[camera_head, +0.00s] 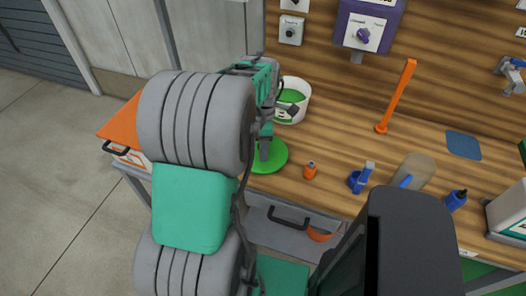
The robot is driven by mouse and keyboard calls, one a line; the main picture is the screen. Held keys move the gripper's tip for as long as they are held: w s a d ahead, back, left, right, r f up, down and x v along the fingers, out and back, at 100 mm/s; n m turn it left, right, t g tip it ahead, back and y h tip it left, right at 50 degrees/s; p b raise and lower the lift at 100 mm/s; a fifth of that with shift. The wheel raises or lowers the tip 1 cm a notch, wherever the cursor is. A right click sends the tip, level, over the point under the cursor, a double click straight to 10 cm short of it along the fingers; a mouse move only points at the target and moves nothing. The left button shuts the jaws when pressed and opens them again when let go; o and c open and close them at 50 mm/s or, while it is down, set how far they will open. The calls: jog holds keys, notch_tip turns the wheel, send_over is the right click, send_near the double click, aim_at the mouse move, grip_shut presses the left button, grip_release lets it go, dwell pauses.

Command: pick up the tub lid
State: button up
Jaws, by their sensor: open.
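The tub lid (276,161) looks like a flat green disc lying on the wooden bench top, near its front edge. A white tub (300,112) with green inside stands just behind it. My gripper (264,151) points down at the lid and covers part of it in this view. Its jaws are open; whether the fingertips touch the lid cannot be told. My arm hides the left side of the lid and the bench there.
Further right are a blue tool (361,179), a beige cylinder (414,168) and a dark blue bottle (456,199). An orange lever (397,96) rises behind. A drawer handle (288,217) is below the bench edge.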

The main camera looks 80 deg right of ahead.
jog(key=shift+f, duration=0.1)
jog(key=shift+c, duration=0.4)
grip_shut()
